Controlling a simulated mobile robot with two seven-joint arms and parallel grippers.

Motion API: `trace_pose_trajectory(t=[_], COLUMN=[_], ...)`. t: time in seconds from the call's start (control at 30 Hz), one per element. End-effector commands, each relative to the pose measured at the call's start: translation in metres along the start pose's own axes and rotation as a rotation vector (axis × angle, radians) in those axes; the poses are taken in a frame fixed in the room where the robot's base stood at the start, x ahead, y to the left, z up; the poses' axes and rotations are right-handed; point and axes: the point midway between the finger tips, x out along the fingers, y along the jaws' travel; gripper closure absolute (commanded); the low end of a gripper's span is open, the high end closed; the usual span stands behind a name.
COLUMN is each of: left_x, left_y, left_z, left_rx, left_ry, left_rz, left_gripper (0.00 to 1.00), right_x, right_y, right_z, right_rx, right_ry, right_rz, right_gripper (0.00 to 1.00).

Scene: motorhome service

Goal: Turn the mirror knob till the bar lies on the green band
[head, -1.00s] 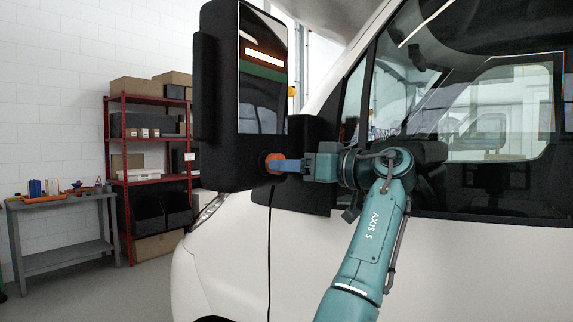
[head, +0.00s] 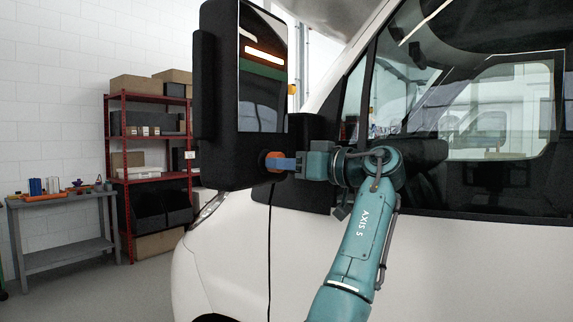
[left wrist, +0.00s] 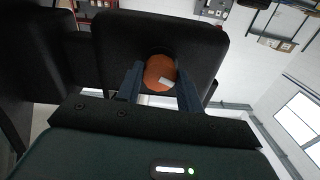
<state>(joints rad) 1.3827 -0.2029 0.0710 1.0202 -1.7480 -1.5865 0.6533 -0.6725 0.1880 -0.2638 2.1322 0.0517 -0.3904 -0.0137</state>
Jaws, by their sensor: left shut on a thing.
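The orange mirror knob (head: 270,160) sticks out of the lower right side of the black side mirror (head: 214,110). My left gripper (head: 281,164) is shut on the knob from the right. In the left wrist view the knob (left wrist: 158,67) is a round orange face with a white mark, between the two dark fingers. On the mirror glass (head: 262,108) a glowing white-orange bar (head: 264,54) slants down to the right. A dark green band (head: 262,70) lies just below it. The bar appears above the band, not on it. The right gripper is not in view.
The white motorhome's body (head: 450,265) and side window (head: 505,110) stand close behind my arm. A red shelf (head: 150,170) and a grey workbench (head: 65,257) stand far left. The floor between is clear.

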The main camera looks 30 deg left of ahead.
Motion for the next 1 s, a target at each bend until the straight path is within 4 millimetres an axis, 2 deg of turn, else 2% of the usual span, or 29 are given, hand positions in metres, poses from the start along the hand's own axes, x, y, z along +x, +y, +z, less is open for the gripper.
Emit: trace_pose_trajectory(t=[0.27, 0.47, 1.0], left_x=[0.0, 0.0004, 0.0006], left_y=[0.0002, -0.0002, 0.0005], left_z=[-0.0004, -0.001, -0.0009], left_rx=[-0.02, -0.101, -0.576], left_ry=[0.0, 0.001, 0.0], left_rz=[0.001, -0.002, -0.001], left_gripper=[0.86, 0.86, 0.86], right_x=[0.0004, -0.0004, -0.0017], right_y=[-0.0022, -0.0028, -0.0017], right_z=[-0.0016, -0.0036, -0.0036], right_rx=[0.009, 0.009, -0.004], right_ry=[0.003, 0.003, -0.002], right_rz=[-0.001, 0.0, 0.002], right_gripper=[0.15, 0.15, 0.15])
